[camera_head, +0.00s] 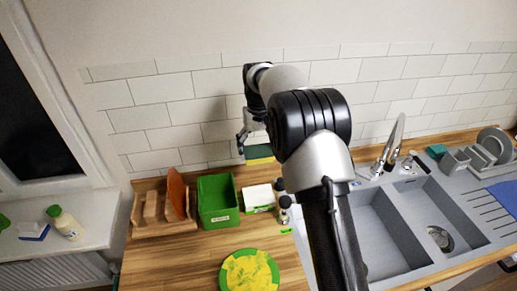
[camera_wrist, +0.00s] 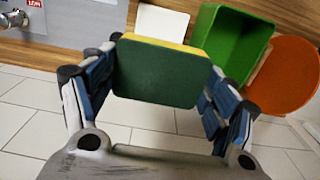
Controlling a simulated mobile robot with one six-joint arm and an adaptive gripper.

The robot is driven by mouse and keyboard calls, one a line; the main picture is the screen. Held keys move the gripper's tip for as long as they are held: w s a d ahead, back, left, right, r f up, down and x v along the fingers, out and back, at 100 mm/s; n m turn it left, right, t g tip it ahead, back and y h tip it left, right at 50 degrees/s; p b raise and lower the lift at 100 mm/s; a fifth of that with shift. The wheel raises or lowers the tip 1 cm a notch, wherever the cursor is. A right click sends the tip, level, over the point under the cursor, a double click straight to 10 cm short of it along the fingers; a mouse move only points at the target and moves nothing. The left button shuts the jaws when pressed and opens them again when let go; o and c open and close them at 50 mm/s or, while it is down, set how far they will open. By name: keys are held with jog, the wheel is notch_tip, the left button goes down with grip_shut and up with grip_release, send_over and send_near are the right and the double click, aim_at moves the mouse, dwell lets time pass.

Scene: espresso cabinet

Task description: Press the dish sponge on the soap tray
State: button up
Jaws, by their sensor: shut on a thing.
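A dish sponge (camera_wrist: 157,72), dark green on one face and yellow on the other, is between the fingers of my gripper (camera_wrist: 155,85) in the wrist view. In the head view the sponge (camera_head: 259,153) hangs from my gripper (camera_head: 250,140) in front of the tiled wall, above the counter. A small white tray with a green edge (camera_head: 259,196), probably the soap tray, lies on the counter below it. It also shows as a white shape (camera_wrist: 160,20) behind the sponge in the wrist view, partly hidden.
A green box (camera_head: 217,205) and a wooden rack with an orange board (camera_head: 177,194) stand left of the tray. Small bottles (camera_head: 285,208) stand at its right. A green plate with yellow smears (camera_head: 249,272) lies in front. The grey sink (camera_head: 385,232) is at the right.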

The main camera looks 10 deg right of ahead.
jog(key=b, duration=0.3)
send_over(258, 195)
notch_tip(258, 195, down, 13)
jog(key=shift+d+f+b, duration=0.1)
jog(key=shift+f+b, duration=1.9)
jog(key=shift+f, duration=1)
jog(key=shift+f+b, duration=0.55)
jog(key=shift+f, duration=0.55)
jog(key=shift+r+p, duration=2.2)
jog(key=shift+r, duration=1.35)
